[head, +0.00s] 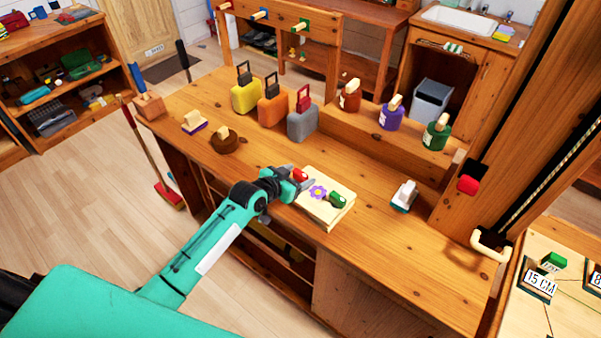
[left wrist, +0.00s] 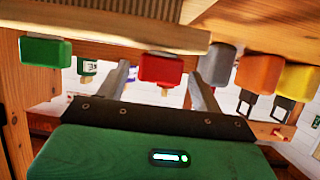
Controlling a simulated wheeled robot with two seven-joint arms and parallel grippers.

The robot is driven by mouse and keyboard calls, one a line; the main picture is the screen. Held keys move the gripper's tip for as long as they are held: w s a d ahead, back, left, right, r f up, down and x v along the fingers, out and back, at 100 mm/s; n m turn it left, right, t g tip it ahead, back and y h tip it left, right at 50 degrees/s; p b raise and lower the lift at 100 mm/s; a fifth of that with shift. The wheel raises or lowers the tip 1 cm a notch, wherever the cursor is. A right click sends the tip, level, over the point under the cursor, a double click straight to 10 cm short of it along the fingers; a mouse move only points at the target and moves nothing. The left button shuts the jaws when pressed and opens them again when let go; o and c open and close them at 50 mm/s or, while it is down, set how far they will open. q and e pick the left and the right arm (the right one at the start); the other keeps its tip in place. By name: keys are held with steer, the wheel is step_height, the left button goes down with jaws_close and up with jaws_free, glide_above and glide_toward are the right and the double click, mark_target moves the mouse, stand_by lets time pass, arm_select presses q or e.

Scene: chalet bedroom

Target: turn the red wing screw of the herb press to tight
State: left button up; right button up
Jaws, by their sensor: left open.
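The herb press (head: 330,210) is a pale wooden block with a purple flower on top, lying on the wooden workbench. Its red wing screw (head: 300,174) is at the far left corner, and a green wing screw (head: 338,198) is at the right. My left gripper (head: 295,180) is at the red screw, with its fingers apart. In the left wrist view the red wing screw (left wrist: 161,69) shows between the two open fingers, with gaps at both sides. The green wing screw (left wrist: 45,52) is off to the left there. My right gripper is not in view.
Yellow (head: 246,97), orange (head: 272,111) and grey (head: 303,124) padlock-like blocks stand behind the press. Several stamps stand around: a brown round one (head: 223,142), a white one (head: 404,195) to the right. The bench front right of the press is clear.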

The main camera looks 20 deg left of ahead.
arm_select(q)
steer(key=shift+x, duration=0.85)
